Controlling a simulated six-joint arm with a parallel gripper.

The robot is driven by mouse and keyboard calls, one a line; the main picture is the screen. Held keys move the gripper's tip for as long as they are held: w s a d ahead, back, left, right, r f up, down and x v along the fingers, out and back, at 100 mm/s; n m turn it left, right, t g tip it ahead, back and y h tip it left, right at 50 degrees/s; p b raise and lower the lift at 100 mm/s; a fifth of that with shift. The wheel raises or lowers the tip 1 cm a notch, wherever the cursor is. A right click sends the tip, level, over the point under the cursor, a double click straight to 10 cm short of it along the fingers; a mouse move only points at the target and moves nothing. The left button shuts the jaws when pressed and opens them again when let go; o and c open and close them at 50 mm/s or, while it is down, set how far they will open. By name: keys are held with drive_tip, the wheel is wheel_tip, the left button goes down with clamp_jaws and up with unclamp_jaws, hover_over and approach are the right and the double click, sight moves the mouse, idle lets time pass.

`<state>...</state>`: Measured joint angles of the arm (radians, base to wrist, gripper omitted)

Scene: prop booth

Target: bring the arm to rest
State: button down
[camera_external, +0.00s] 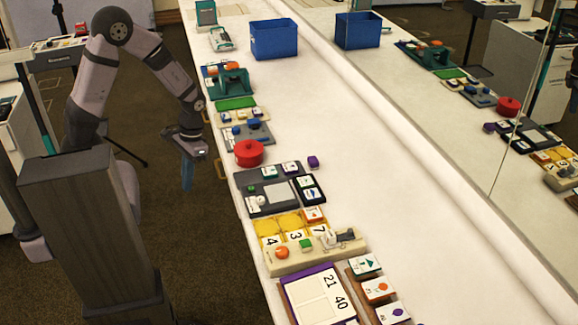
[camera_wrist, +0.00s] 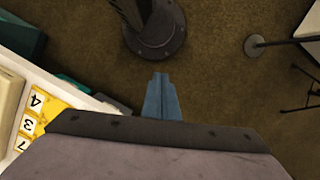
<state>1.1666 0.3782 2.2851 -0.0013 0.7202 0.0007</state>
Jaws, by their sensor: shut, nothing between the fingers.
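My gripper (camera_external: 187,174) hangs pointing down in the external view, off the left edge of the long white table and over the brown floor. Its blue fingers are together and hold nothing. In the wrist view the shut fingers (camera_wrist: 161,97) show above the dark wrist edge, with brown carpet behind them. My arm is bent, with its elbow raised high and its forearm sloping down towards the table. The gripper is apart from the table and touches nothing that I can see.
The white table (camera_external: 370,200) carries a red round pot (camera_external: 248,153), a blue bin (camera_external: 274,39), a green rack (camera_external: 231,82), a grey tray (camera_external: 258,209) and number cards. A mirror along the right repeats these things. The table's right side is clear.

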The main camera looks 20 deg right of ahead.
drive_tip(key=w+a+r+n+h, duration=0.1)
drive_tip(key=w+a+r+n, duration=0.1)
drive_tip(key=w+a+n, duration=0.2)
drive_tip(key=w+a+r+n, duration=0.3)
drive_tip(key=w+a+n, duration=0.1)
drive_tip(key=a, duration=0.7)
drive_tip(key=w+a+r+n+t+h, duration=0.1)
drive_tip(key=w+a+n, duration=0.3)
drive_tip(key=a, duration=0.4)
drive_tip(key=shift+r+n+h, duration=0.3)
drive_tip(key=shift+r+n, duration=0.4)
drive_tip(key=shift+r, duration=0.1)
drive_tip(key=shift+a, duration=0.1)
